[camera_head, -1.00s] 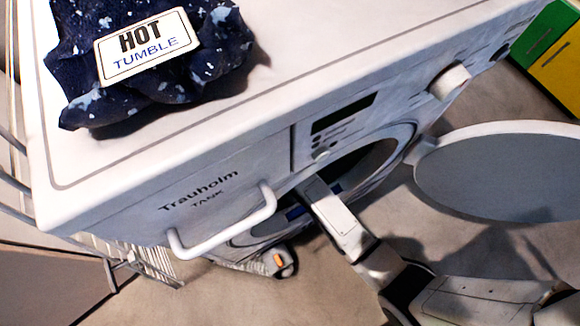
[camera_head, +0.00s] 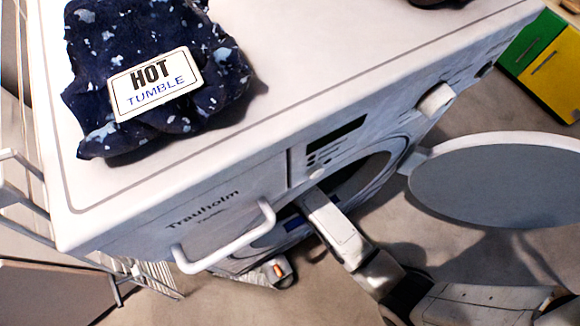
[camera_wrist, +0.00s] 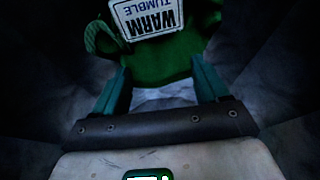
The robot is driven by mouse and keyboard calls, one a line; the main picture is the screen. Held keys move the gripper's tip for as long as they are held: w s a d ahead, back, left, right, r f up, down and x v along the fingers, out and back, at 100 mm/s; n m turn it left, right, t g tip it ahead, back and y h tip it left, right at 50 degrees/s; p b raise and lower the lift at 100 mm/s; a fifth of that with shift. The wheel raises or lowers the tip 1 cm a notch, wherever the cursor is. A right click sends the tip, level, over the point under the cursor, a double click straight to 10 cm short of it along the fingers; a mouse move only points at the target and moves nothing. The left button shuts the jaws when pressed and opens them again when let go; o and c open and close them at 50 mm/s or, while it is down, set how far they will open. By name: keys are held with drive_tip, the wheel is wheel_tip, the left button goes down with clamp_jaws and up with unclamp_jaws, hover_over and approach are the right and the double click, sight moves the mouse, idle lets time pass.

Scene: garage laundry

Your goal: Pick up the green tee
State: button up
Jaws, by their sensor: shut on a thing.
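The green tee (camera_wrist: 172,60) is a crumpled dark green bundle with a white "WARM TUMBLE" tag, seen upside down in the wrist view. My gripper (camera_wrist: 162,78) has its two teal fingers on either side of the bundle's near part and is shut on it. Around it is the dim inside of a drum. In the head view my arm reaches through the round door opening (camera_head: 358,180) of the white machine (camera_head: 215,175). The gripper and the tee are hidden from the head view.
A navy speckled garment (camera_head: 105,45) with a "HOT TUMBLE" tag lies on the machine's top. The round door (camera_head: 500,185) hangs open at right. A handle (camera_head: 230,240) juts from the front. A wire rack stands at left, and green and yellow cabinets (camera_head: 555,75) at top right.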

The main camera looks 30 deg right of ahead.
drive_tip(key=shift+s+r, duration=0.1)
drive_tip(key=shift+r, duration=0.5)
drive_tip(key=shift+s+f+t, duration=0.4)
drive_tip(key=shift+t, duration=0.1)
drive_tip(key=s+t+b, duration=0.2)
drive_tip(key=shift+d+f+t, duration=0.15)
drive_tip(key=shift+f+t, duration=0.1)
drive_tip(key=shift+t, duration=0.15)
drive_tip(key=shift+s+t, duration=0.15)
drive_tip(key=shift+t, duration=0.15)
drive_tip(key=s+r+p, duration=0.4)
drive_tip(key=r+p, duration=0.8)
drive_tip(key=p, duration=0.1)
drive_tip(key=s+d+g+p, duration=0.1)
drive_tip(key=s+g+p, duration=0.1)
drive_tip(key=s+p, duration=0.4)
drive_tip(key=s+d+g+p, duration=0.2)
drive_tip(key=s+p, duration=0.5)
drive_tip(key=s, duration=0.7)
drive_tip(key=shift+s+r, duration=0.2)
drive_tip(key=shift+r, duration=0.15)
